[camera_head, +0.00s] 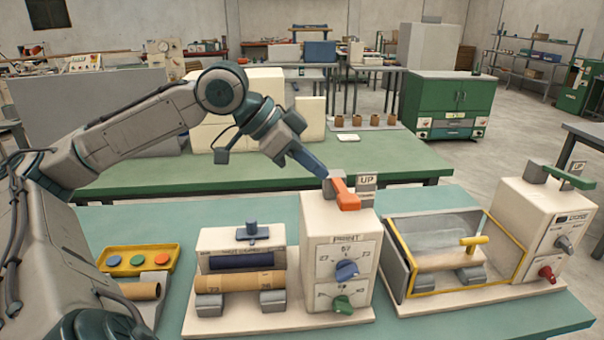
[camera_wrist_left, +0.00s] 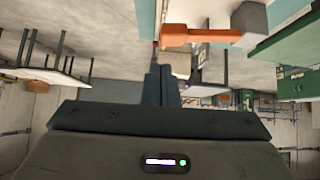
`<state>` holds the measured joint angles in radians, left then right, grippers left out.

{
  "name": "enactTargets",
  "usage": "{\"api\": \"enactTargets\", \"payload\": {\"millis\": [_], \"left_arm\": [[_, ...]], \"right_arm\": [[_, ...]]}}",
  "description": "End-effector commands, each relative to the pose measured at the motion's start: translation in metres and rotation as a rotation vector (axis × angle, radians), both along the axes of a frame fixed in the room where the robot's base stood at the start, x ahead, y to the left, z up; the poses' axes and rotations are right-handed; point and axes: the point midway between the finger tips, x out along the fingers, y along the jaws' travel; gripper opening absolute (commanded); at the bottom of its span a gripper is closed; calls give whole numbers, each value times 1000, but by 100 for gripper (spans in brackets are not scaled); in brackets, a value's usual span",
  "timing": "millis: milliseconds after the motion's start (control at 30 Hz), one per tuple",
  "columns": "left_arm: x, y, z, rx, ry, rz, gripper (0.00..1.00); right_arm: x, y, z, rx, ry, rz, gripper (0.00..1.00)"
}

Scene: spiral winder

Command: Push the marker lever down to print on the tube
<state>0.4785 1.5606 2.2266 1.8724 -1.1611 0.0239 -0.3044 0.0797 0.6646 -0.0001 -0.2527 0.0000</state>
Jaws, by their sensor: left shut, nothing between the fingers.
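The orange marker lever (camera_head: 344,195) sits on top of the cream PRINT machine (camera_head: 338,238), beside a small UP sign (camera_head: 366,181). It also shows in the left wrist view as an orange bar (camera_wrist_left: 200,36). A tan tube (camera_head: 240,281) lies on grey supports left of the PRINT box, under a dark blue roller. My left gripper (camera_head: 323,174) is shut and empty, its blue-grey fingertips close to the lever's rear end; I cannot tell whether they touch. In the left wrist view the shut fingers (camera_wrist_left: 160,72) are just below the lever. My right gripper is not in view.
A yellow tray (camera_head: 168,265) with coloured buttons stands at the left. A yellow-edged clear guard (camera_head: 412,284) and a second cream box (camera_head: 545,225) with a green lever stand at the right. A green table (camera_head: 400,165) with cream blocks is behind.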

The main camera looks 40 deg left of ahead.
Motion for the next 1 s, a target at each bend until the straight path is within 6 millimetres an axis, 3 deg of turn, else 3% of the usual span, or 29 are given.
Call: {"api": "enactTargets", "payload": {"millis": [33, 200, 400, 1000], "left_arm": [[-3, 2, -1, 4, -3, 4, 0], [-12, 8, 13, 0, -4, 4, 0], [-17, 10, 20, -2, -2, 1, 0], [-17, 11, 20, -2, -1, 1, 0]], "right_arm": [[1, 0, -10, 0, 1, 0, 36], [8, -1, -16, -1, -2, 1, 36], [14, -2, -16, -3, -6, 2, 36], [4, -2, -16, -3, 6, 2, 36]]}}
